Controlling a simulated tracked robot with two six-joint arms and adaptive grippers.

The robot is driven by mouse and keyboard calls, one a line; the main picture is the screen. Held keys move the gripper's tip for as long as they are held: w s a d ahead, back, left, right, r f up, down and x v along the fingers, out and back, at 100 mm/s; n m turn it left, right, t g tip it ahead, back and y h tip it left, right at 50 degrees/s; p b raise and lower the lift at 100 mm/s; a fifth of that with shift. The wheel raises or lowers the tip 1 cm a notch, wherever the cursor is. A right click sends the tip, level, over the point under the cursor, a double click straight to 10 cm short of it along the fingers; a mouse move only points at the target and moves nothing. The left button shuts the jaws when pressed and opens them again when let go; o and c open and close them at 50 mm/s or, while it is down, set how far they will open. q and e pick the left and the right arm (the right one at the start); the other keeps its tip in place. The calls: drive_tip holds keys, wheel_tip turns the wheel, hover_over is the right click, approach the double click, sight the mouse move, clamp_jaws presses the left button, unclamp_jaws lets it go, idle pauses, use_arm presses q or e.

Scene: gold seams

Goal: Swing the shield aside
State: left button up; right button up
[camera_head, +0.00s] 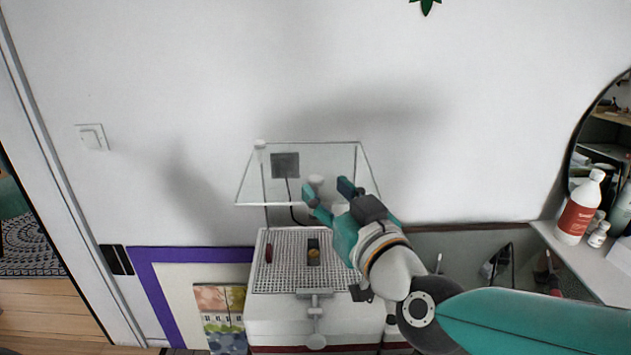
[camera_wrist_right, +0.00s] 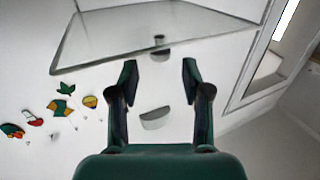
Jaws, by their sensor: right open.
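The shield (camera_head: 262,188) is a clear, thin-framed panel tilted above a white perforated bench top (camera_head: 290,285). It also shows in the right wrist view (camera_wrist_right: 110,42), ahead of the fingers. My right gripper (camera_head: 328,192) is open, with its teal fingers by the shield's right part in the head view. In the wrist view the open fingers (camera_wrist_right: 160,72) have nothing between them, and a small knob-like part (camera_wrist_right: 160,52) shows just beyond them, near the shield's edge. Whether the fingers touch the shield cannot be told. My left gripper is not in view.
A small red item (camera_head: 268,253) and a dark block with a gold part (camera_head: 313,252) lie on the perforated top. A grey wall box (camera_head: 285,165) with a black cable is behind the shield. A white bottle (camera_head: 578,210) stands on the right shelf.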

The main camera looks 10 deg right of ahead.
sight(319, 182)
drive_tip(key=w, duration=0.2)
drive_tip(key=w+a, duration=0.1)
drive_tip(key=w, duration=0.2)
clamp_jaws()
idle(0.3)
